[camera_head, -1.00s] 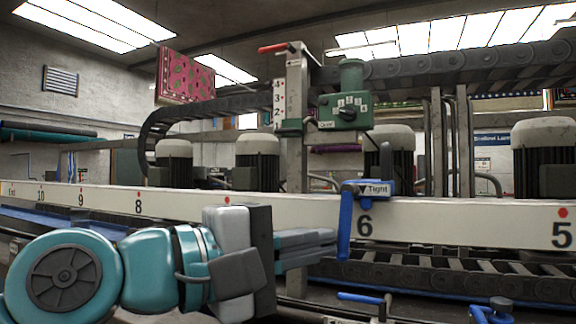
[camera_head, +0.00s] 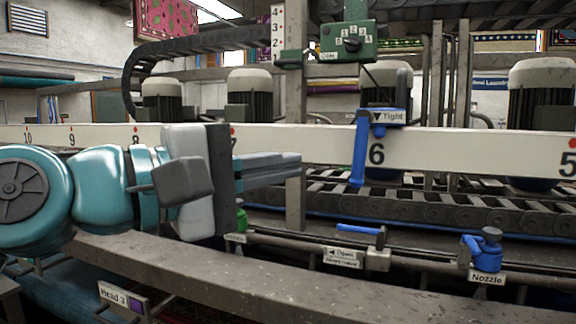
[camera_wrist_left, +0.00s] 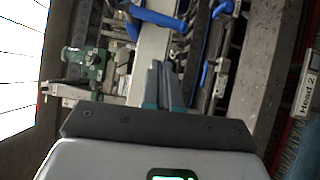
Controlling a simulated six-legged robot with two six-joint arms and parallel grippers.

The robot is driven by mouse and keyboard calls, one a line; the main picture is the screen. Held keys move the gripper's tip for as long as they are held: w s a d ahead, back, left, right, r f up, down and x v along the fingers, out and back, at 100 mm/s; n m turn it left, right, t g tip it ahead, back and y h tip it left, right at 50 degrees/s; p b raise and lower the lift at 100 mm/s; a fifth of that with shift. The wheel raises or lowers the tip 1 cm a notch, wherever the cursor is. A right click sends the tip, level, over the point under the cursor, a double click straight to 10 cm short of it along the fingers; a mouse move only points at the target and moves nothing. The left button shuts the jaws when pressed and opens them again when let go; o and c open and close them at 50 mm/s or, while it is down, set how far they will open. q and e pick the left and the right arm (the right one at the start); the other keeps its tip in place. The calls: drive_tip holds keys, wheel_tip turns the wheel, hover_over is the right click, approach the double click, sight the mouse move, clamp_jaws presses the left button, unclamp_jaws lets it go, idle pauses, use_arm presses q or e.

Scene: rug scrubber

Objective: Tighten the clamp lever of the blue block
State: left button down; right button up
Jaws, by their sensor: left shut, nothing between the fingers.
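The blue block (camera_head: 388,117), labelled "Tight" with an arrow, sits on the white numbered beam (camera_head: 460,142) above the 6. Its blue clamp lever (camera_head: 359,150) hangs down across the beam's front, slightly tilted. My left gripper (camera_head: 298,165) is shut and empty, pointing right, to the left of the lever with a clear gap between them. In the left wrist view the shut fingers (camera_wrist_left: 166,80) point up along the beam (camera_wrist_left: 153,45), and the blue lever (camera_wrist_left: 160,20) crosses it ahead of them. My right gripper is not in view.
A green switch box (camera_head: 348,42) stands on a post behind the beam. Below the beam are a blue-handled valve (camera_head: 360,229) labelled "Open" and a blue nozzle knob (camera_head: 486,250). A grey rail (camera_head: 330,279) crosses the foreground. Space right of the fingertips is open up to the lever.

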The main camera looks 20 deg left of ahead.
use_arm(q)
drive_tip(key=v, duration=0.8)
drive_tip(key=shift+s+r, duration=0.25)
drive_tip(key=shift+s, duration=0.1)
drive_tip(key=shift+a, duration=0.1)
